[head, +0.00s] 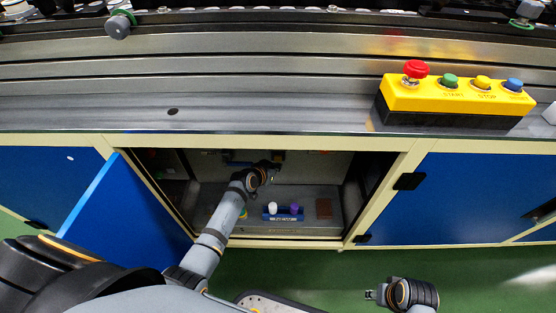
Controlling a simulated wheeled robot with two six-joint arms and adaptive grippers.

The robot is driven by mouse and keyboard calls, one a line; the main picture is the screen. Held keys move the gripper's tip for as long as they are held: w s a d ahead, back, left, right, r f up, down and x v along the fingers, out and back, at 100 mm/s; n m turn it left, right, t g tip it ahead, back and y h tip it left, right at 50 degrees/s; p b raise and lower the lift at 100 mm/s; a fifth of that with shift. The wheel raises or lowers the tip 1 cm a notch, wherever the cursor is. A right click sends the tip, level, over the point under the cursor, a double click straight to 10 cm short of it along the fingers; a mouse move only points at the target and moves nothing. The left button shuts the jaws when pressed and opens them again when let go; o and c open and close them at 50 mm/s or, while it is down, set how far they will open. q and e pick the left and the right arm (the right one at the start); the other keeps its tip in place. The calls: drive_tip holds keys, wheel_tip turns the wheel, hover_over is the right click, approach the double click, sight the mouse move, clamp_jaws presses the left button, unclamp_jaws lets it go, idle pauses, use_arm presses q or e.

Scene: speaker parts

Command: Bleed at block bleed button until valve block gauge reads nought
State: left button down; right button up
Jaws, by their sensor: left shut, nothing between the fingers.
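A small blue block (284,217) with a pale label stands on the cabinet floor. It has a white knob or button (272,208) and a purple one (294,209) on top. I cannot read the label or make out a gauge reading. My left arm reaches into the open cabinet, and its gripper (276,169) is shut and empty, above and behind the blue block, apart from it. My right gripper (370,294) is outside, low over the green floor; its fingers are too small to judge.
The cabinet's blue door (130,215) stands open at left, beside my left arm. A brown block (324,208) sits right of the blue one. A yellow button box (455,99) stands on the bench above. Shut blue doors (478,200) are at right.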

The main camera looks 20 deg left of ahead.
use_arm(q)
drive_tip(key=shift+w, duration=0.1)
idle(0.5)
drive_tip(key=shift+w+a, duration=0.1)
drive_tip(key=shift+w, duration=0.2)
drive_tip(key=shift+w+a+b, duration=0.15)
drive_tip(key=shift+w+b, duration=0.25)
drive_tip(key=shift+w, duration=0.1)
idle(0.6)
idle(2.8)
drive_tip(key=shift+s+d+p, duration=0.3)
drive_tip(key=shift+s+p, duration=0.4)
drive_tip(key=shift+s, duration=0.2)
drive_tip(key=shift+s, duration=0.1)
